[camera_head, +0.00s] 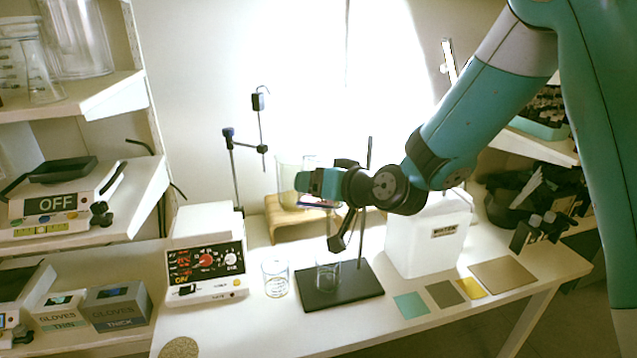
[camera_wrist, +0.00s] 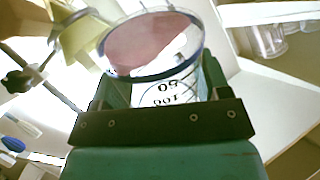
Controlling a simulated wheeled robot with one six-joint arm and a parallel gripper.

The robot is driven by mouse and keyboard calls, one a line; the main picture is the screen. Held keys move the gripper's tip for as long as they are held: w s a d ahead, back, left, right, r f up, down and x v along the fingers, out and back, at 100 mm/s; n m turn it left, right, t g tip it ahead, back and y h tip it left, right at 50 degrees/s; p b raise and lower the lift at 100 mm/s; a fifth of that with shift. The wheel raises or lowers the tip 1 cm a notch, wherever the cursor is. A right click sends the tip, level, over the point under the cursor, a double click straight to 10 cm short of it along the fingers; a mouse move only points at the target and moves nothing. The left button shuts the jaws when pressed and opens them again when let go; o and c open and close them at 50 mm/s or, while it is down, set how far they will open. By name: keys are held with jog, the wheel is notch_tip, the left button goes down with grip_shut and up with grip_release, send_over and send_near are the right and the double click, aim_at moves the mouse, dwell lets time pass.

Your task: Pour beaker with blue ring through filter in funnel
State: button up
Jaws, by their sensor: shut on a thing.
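My gripper (camera_wrist: 160,95) is shut on the beaker with a blue ring (camera_wrist: 182,70), which shows graduation marks and a reddish-brown content. The beaker looks tilted in the wrist view; its exact angle is hard to tell. In the head view my gripper (camera_head: 318,186) is above the black-based stand (camera_head: 345,294), and the beaker is mostly hidden. A pale yellow, cone-like shape (camera_wrist: 88,38), possibly the funnel with filter, is left of the beaker's rim in the wrist view. In the head view the funnel cannot be made out clearly. A glass beaker (camera_head: 327,276) stands on the stand's base.
Another glass beaker (camera_head: 276,279) stands left of the stand. A hotplate-like device with a red dial (camera_head: 206,264) is further left. A white container (camera_head: 428,243) is right. A large glass vessel (camera_head: 287,178) is on a wooden stool (camera_head: 282,226) behind. Flat coloured squares (camera_head: 411,305) lie at front right.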

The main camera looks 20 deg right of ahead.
jog(key=shift+w+d+r+p, duration=0.1)
jog(key=shift+w+r+p, duration=0.15)
jog(key=shift+r+p, duration=0.7)
jog(key=shift+w+f+m+g+p, duration=0.1)
jog(key=shift+f+m+g+p, duration=0.55)
jog(key=shift+p, duration=1.15)
jog(key=shift+r+m+g+p, duration=0.55)
jog(key=shift+g+p, duration=0.1)
jog(key=shift+p, duration=1.45)
jog(key=shift+f+m+g+y+p, duration=0.35)
jog(key=shift+g+p, duration=0.25)
jog(key=shift+p, duration=0.65)
jog(key=shift+d+r+m+g+y+p, duration=0.1)
jog(key=shift+r+m+g+y+p, duration=0.35)
jog(key=shift+p, duration=0.8)
jog(key=shift+w+d+f+g, duration=0.1)
jog(key=shift+w+g, duration=0.15)
jog(key=shift+w, duration=0.05)
jog(key=shift+w+d+f+m+g, duration=0.2)
jog(key=shift+w+d+m+g, duration=0.1)
jog(key=shift+w+m, duration=0.2)
jog(key=shift+r+p, duration=0.15)
jog(key=shift+p, duration=0.35)
